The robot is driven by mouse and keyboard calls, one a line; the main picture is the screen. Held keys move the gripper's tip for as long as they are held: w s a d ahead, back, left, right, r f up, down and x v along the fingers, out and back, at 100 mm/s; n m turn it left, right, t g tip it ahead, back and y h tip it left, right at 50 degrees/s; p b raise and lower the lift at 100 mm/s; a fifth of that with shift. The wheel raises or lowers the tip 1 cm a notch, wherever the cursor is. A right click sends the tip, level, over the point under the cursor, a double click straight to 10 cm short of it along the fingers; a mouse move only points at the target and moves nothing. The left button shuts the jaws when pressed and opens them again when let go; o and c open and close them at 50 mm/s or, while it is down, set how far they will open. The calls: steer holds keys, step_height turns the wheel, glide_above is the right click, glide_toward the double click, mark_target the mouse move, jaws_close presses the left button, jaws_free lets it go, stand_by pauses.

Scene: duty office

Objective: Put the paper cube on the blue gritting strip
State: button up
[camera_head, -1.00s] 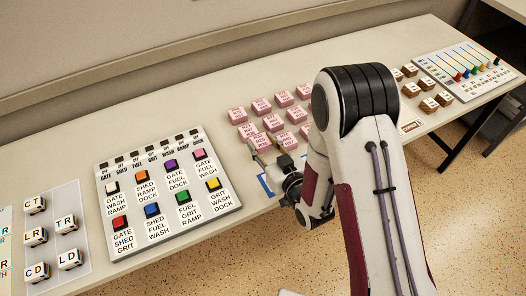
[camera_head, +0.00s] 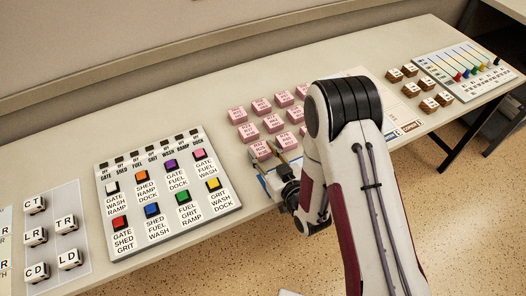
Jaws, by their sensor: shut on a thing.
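Several pink paper cubes (camera_head: 272,123) with printed tops sit in rows on the table in the head view. My gripper (camera_head: 267,157) is at the front left of these rows, its fingers pointing toward the back. It is shut on a pink paper cube (camera_head: 261,149) that shows between the fingertips. Whether this cube is clear of the table cannot be told. A white piece with a blue edge (camera_head: 265,184) shows just below the gripper, at the table's front. It may be the blue gritting strip; my gripper and arm hide most of it.
A panel of coloured buttons (camera_head: 165,235) lies to the left, with white lettered cubes (camera_head: 69,260) beyond it. Brown blocks (camera_head: 428,105) and a board with coloured sliders (camera_head: 466,68) are at the right. My arm covers the table's middle front.

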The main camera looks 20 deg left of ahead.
mark_target(266, 152)
steer(key=shift+f, duration=0.1)
steer(key=o, duration=1.1)
steer(key=shift+s+d, duration=0.1)
steer(key=shift+s, duration=0.05)
steer(key=shift+v, duration=0.85)
steer(key=v, duration=0.3)
steer(key=shift+d+r, duration=0.25)
steer(key=shift+d, duration=0.3)
steer(key=shift+v, duration=0.9)
steer(key=shift+r, duration=0.1)
